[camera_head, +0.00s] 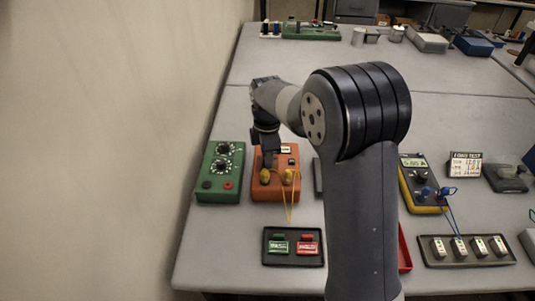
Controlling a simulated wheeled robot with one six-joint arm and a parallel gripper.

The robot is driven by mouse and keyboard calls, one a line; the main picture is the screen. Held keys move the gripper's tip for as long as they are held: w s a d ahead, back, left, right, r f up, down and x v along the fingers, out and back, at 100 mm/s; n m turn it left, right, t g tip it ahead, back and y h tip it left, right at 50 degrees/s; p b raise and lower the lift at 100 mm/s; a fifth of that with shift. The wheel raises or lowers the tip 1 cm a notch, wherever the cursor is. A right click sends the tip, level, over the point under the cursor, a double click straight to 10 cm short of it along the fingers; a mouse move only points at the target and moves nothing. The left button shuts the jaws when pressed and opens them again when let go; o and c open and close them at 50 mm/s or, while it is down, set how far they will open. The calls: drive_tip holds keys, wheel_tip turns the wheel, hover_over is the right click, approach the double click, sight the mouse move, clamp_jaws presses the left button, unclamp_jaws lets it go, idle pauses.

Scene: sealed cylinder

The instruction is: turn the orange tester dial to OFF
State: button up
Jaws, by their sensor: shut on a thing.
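The orange tester (261,190) stands on the grey table, left of my arm. My gripper (268,160) points down onto the upper part of its face and is shut on what appears to be its dial. The dial and its pointer are hidden behind my gripper, so I cannot read its setting. Two yellow plugs (288,177) sit in the lower part of the tester, with a yellow lead hanging from them. A small pale label (286,149) shows at its upper right.
A green box (219,190) with two dials stands close left of the tester. A black tray (292,260) with green and red tags lies in front. A yellow meter (421,185) stands right of my arm. The table's left edge is near the green box.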

drive_tip(key=n, duration=0.3)
drive_tip(key=shift+n, duration=2.2)
drive_tip(key=o, duration=1)
wheel_tip(320, 180, up, 11)
drive_tip(key=shift+f, duration=0.25)
